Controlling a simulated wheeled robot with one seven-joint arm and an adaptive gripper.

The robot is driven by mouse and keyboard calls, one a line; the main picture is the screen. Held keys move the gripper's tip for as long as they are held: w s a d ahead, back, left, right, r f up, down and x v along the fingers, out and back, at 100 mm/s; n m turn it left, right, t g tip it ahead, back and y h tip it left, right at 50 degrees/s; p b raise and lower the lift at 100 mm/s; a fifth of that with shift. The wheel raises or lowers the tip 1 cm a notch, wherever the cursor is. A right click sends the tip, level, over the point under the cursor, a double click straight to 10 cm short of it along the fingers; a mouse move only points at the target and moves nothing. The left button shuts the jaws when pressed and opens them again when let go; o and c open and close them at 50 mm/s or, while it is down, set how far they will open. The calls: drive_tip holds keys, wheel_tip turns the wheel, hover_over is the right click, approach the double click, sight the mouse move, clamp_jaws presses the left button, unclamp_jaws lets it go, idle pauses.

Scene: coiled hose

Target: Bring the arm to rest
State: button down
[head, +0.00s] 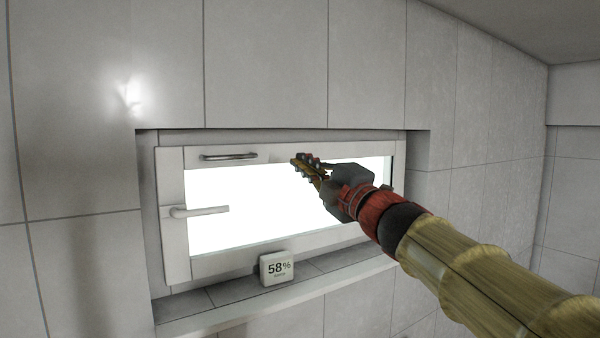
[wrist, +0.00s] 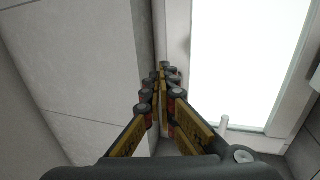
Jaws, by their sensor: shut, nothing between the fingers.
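My gripper (head: 302,162) is in front of the upper part of a small white-framed window in the head view, with my arm reaching in from the lower right. In the wrist view my gripper (wrist: 160,72) shows its dark-tipped yellow fingers meeting near the tips, shut and empty. The fingers point along the window's edge and the wall beside it. I cannot tell whether the fingertips touch the frame.
The window (head: 176,158) has a lever handle (head: 200,211) at left and a bar handle (head: 228,156) on top. A white display reading 58% (head: 277,268) stands on the sill (head: 225,293). Tiled wall (head: 265,65) surrounds the recess. The window frame (wrist: 178,70) is close in the wrist view.

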drive_tip(key=w+d+f+m+h, duration=0.2)
drive_tip(key=d+f+m+h, duration=0.35)
drive_tip(key=f, duration=0.25)
drive_tip(key=w+d+f+m+h, duration=0.2)
drive_tip(key=d+f+m+h, duration=0.3)
drive_tip(key=f, duration=0.4)
drive_tip(key=s+d+f+m+g+h+b, duration=0.25)
drive_tip(key=s+d+f+m, duration=0.3)
drive_tip(key=f, duration=0.45)
drive_tip(key=s+d+f+m+g+b, duration=0.2)
drive_tip(key=s+f+b, duration=0.4)
drive_tip(key=s+f, duration=0.5)
drive_tip(key=s+d+f+m+g+b, duration=0.2)
drive_tip(key=s+f+m+g+b, duration=0.2)
drive_tip(key=s+f+b, duration=0.3)
drive_tip(key=s+d+f+m+g+b, duration=0.2)
drive_tip(key=s+f+b, duration=0.5)
drive_tip(key=s+f, duration=0.9)
wheel_tip(320, 180, down, 9)
drive_tip(key=shift+s+r+m+g+y, duration=0.2)
drive_tip(key=shift+m+g+y, duration=0.1)
drive_tip(key=shift+m+g, duration=0.25)
drive_tip(key=c, duration=2.6)
unclamp_jaws()
drive_tip(key=shift+d, duration=0.1)
